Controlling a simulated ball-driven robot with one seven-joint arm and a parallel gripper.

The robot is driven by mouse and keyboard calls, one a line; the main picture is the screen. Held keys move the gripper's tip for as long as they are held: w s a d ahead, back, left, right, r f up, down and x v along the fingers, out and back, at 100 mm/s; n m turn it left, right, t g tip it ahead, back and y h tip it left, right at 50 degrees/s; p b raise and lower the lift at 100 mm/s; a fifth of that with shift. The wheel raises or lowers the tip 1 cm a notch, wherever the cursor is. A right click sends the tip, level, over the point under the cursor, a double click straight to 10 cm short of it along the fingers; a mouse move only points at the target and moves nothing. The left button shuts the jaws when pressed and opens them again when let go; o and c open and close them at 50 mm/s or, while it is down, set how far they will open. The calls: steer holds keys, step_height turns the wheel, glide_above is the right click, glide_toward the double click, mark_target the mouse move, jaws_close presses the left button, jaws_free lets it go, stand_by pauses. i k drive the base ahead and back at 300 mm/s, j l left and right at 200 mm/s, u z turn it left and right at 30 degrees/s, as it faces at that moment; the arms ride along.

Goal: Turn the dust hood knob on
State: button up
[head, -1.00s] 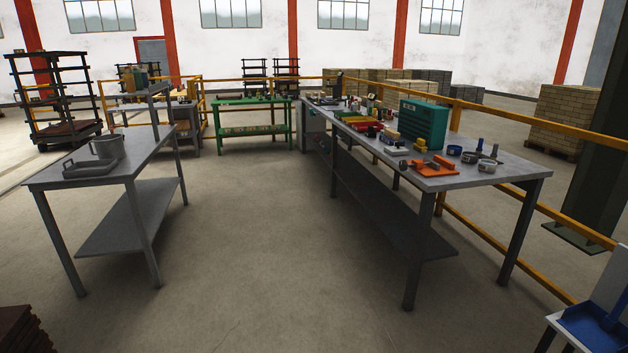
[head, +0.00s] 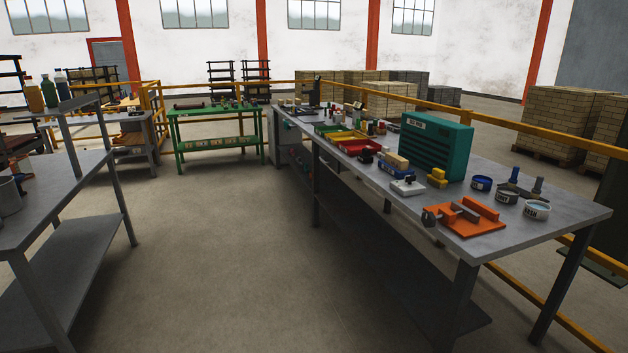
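I cannot make out a dust hood or its knob in the head view. A grey cabinet-like box (head: 283,143) stands at the far end of the long workbench, with small dark and coloured details on its side that are too small to tell. My gripper is not in view, so nothing shows of what it holds.
The long grey workbench (head: 565,212) on the right carries a teal tool chest (head: 436,146), an orange fixture (head: 464,217) and several small tins and bins. A grey table (head: 62,190) stands at the left and a green bench (head: 215,142) behind. The floor (head: 215,255) between is clear.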

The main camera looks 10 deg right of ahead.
mark_target(410, 179)
steer(key=i+z, duration=0.2)
steer(key=i, duration=0.25)
steer(key=i+j+z, duration=0.25)
steer(key=i, duration=0.2)
steer(key=i+j+z, duration=0.2)
steer(key=i, duration=0.2)
